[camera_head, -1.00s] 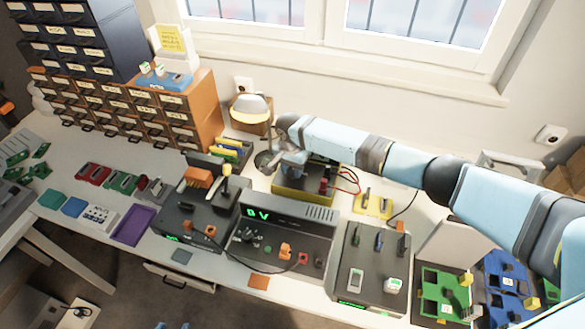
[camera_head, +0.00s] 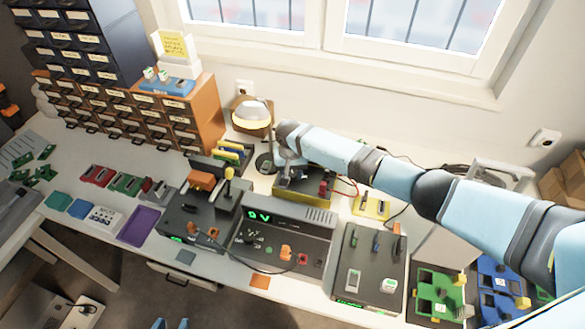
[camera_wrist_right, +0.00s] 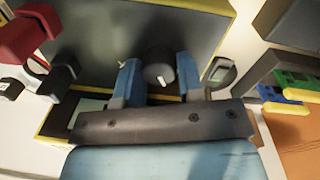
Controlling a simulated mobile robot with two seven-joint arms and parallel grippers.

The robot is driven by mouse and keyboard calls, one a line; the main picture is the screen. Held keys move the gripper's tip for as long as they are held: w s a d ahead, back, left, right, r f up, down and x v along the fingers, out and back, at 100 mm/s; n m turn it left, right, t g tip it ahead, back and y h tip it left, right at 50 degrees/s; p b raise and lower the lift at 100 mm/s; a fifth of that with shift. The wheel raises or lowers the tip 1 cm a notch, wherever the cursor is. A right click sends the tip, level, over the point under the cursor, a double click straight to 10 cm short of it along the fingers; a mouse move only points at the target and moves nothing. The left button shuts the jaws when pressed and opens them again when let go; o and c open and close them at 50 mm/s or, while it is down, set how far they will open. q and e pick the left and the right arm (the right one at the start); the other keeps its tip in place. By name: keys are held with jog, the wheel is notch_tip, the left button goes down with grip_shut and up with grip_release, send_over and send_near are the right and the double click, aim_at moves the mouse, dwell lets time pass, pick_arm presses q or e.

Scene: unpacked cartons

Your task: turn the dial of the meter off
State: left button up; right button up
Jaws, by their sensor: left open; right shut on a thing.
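The meter (camera_head: 297,198) is a dark box with yellow edges, on the bench near the wall. It also shows in the right wrist view (camera_wrist_right: 100,45) as a grey face with yellow edging. Its black round dial (camera_wrist_right: 158,72) with a white mark sits between the two blue fingers of my right gripper (camera_wrist_right: 157,80), which is shut on it. In the head view my right gripper (camera_head: 288,166) is at the meter's back left, and the dial is hidden there. The blue fingertips of my left gripper (camera_head: 171,324) barely show at the bottom edge, apart and empty.
Red and black plugs (camera_head: 325,188) stand on the meter's right part. A power supply with a green display (camera_head: 280,240) is in front of it. A lamp (camera_head: 252,113) stands behind left, and a yellow block (camera_head: 371,206) lies to the right.

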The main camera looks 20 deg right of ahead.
aim_at(290, 174)
jog(key=n+p, duration=0.1)
jog(key=n, duration=0.1)
jog(key=shift+r+n, duration=0.1)
jog(key=shift+n, duration=0.2)
jog(key=shift+n+p, duration=0.4)
jog(key=shift+n, duration=1.5)
jog(key=o, duration=0.9)
jog(key=r, duration=1.3)
jog(key=shift+s+a+r+b, duration=0.1)
jog(key=shift+a+r+b, duration=0.2)
jog(key=shift+a+b, duration=0.1)
